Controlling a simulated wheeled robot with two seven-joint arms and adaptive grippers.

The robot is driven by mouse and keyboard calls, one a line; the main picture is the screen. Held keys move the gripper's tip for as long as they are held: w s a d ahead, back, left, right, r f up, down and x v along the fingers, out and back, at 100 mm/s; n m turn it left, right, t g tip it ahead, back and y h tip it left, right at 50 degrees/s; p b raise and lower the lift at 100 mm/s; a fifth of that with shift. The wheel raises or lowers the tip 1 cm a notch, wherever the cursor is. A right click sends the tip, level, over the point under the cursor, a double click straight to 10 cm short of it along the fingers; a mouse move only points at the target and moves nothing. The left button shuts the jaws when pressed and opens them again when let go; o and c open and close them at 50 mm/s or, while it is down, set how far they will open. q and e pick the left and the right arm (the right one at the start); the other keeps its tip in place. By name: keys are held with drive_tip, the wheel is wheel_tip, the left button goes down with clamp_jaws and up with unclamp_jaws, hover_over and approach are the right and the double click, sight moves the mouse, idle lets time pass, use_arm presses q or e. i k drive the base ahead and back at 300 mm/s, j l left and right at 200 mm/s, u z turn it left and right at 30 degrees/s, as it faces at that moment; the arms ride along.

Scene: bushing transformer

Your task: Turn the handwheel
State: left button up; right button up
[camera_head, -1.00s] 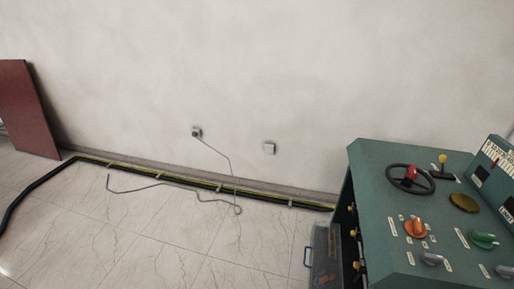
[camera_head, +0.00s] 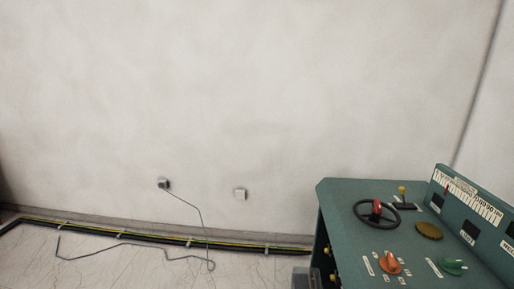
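The handwheel (camera_head: 359,217) is a black ring with a red part at its hub. It lies on the sloped top of the green control console (camera_head: 340,198) at the lower right of the head view. Nothing touches the wheel. Neither of my grippers is in the head view.
A yellow-topped lever (camera_head: 402,191), a round brass disc (camera_head: 429,230), an orange knob (camera_head: 389,263) and a green knob (camera_head: 453,266) share the console top. A cable runs along the wall base.

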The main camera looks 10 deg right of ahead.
sight(377, 209)
drive_tip(key=z, duration=1.5)
